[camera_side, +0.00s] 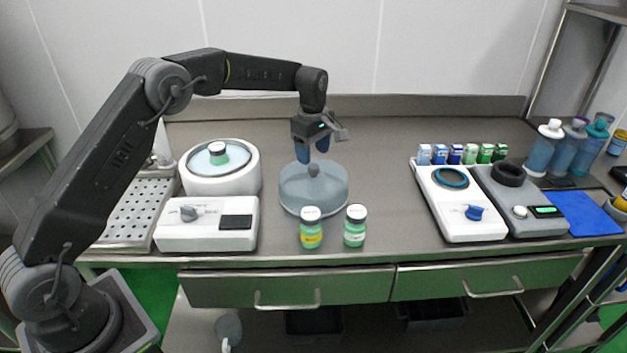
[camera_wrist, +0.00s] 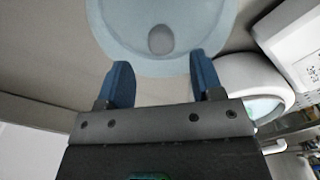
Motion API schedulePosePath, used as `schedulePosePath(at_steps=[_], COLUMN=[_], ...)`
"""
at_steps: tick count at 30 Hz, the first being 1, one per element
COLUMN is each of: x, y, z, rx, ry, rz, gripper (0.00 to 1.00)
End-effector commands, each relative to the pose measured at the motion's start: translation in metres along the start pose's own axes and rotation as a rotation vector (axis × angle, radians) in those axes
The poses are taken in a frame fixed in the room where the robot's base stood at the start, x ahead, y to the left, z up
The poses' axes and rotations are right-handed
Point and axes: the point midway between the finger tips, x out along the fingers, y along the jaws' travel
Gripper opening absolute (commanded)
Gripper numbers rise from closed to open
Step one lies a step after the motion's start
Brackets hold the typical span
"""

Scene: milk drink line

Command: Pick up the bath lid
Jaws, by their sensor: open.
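The bath lid (camera_side: 313,190) is a round, translucent blue-grey cover with a grey knob (camera_side: 313,170) on top. It rests on the bench in the middle of the side view. My gripper (camera_side: 313,155) is above the lid, pointing down, with its blue fingers near the knob. In the wrist view the fingers of my gripper (camera_wrist: 160,82) are apart with nothing between them. The lid (camera_wrist: 115,35) and its knob (camera_wrist: 160,39) lie ahead of the fingertips there. The exact height gap to the knob is hard to tell.
The white water bath (camera_side: 222,180) stands left of the lid, uncovered, with a bottle (camera_side: 217,150) in it. Two green bottles (camera_side: 311,232) (camera_side: 355,226) stand close in front of the lid. A white stirrer (camera_side: 460,205) is at the right. The bench behind the lid is clear.

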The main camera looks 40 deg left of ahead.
Motion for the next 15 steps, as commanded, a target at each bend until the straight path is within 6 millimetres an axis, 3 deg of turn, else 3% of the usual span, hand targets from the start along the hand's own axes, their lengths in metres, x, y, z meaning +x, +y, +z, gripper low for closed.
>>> schedulePosePath(at_steps=[9,15], x=[0.043,0.051], y=[-0.003,-0.003], z=[0.004,0.004], rx=[0.001,0.001], ry=[-0.001,-0.001], rz=[-0.003,-0.001], gripper=[0.6,0.6])
